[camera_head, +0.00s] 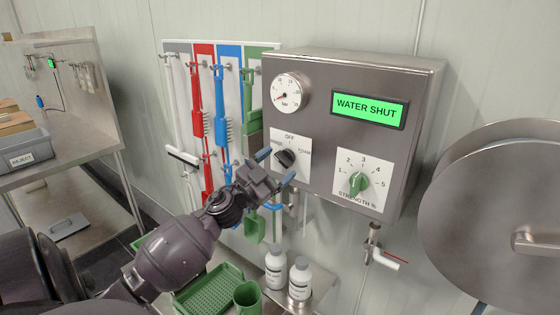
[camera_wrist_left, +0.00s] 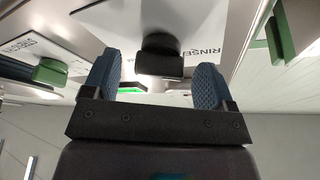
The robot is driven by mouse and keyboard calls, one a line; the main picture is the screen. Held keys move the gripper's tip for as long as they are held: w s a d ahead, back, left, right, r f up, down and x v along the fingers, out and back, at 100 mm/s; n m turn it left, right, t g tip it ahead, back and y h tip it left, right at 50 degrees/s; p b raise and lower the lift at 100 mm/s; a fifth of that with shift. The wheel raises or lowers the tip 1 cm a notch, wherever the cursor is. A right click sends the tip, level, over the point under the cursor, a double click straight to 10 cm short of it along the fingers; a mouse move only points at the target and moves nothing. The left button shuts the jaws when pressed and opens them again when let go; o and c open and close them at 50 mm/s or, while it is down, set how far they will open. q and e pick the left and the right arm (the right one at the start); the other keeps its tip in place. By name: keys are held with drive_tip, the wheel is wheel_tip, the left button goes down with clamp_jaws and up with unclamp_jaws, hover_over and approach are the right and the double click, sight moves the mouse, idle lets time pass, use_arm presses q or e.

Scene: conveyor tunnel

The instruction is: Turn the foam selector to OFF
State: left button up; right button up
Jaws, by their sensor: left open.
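The foam selector is a black knob (camera_head: 286,158) on a white plate (camera_head: 302,148) at the lower left of the steel control box. OFF is printed at the plate's top and FOAM at its right; RINSE shows in the wrist view. My left gripper (camera_head: 276,167) is open in front of the plate, its blue fingers apart and partly covering it. In the left wrist view the knob (camera_wrist_left: 160,58) shows between the two open fingers (camera_wrist_left: 157,78), with a gap on both sides. I cannot tell which label the knob points to. My right gripper is not in view.
The box (camera_head: 350,65) has a gauge (camera_head: 290,93), a green display (camera_head: 369,108) reading WATER SHUT, and a green strength knob (camera_head: 358,184) right of the selector. Coloured brushes hang at left. White bottles (camera_head: 299,279) stand below. A round steel lid (camera_head: 500,230) is at right.

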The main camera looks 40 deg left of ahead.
use_arm(q)
drive_tip(key=shift+w+r, duration=0.25)
drive_tip(key=shift+w, duration=0.45)
